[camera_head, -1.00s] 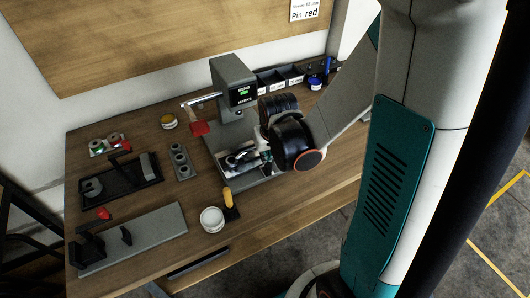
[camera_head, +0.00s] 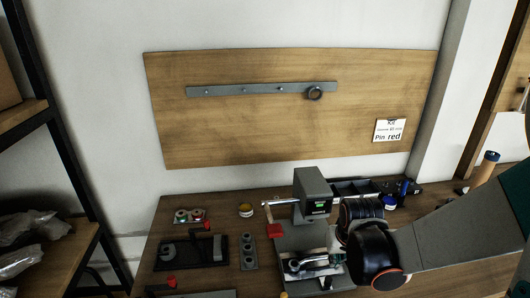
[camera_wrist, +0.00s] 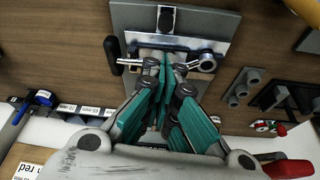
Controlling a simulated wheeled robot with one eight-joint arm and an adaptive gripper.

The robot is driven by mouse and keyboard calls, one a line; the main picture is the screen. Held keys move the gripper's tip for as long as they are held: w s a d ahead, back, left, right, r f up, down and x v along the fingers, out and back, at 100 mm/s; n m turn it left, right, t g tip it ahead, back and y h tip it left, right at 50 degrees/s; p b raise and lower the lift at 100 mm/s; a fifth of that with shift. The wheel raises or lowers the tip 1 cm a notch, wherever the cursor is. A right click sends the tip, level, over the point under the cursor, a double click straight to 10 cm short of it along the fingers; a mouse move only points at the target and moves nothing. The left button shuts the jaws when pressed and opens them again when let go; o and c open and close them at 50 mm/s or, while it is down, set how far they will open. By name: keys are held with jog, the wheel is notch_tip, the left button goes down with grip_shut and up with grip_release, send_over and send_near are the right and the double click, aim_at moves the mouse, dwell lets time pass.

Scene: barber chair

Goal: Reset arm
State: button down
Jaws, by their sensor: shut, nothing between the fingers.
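My gripper (camera_wrist: 166,72) is shut and empty; its teal fingers come together in the wrist view. In the head view my gripper (camera_head: 336,250) is at the fixture, partly hidden by my own wrist. The fixture's grey base plate (camera_wrist: 217,22) lies beyond the fingertips in the wrist view, with a silver clamp bar (camera_wrist: 175,42) across it. Whether the fingertips touch the fixture cannot be told. The grey measuring stand (camera_head: 312,187) with a lit green display rises behind my gripper in the head view.
A black tray (camera_head: 216,251), a grey holed block (camera_head: 248,256) and a yellow-topped jar (camera_head: 246,210) stand left of the fixture. Dark bins (camera_head: 352,187) and a blue jar (camera_head: 389,202) sit behind my wrist. A wooden board (camera_head: 290,130) carries a rail, ring and card.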

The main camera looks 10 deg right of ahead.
jog(key=s+a+r+n+t, duration=0.1)
jog(key=s+a+r, duration=0.2)
jog(key=s+r, duration=0.3)
jog(key=s+a+r+t, duration=0.2)
jog(key=s+r, duration=0.4)
jog(key=r, duration=0.3)
jog(key=shift+s+a+r+n+y+b, duration=0.15)
jog(key=shift+a+r+n+y+b, duration=0.2)
jog(key=shift+a, duration=0.45)
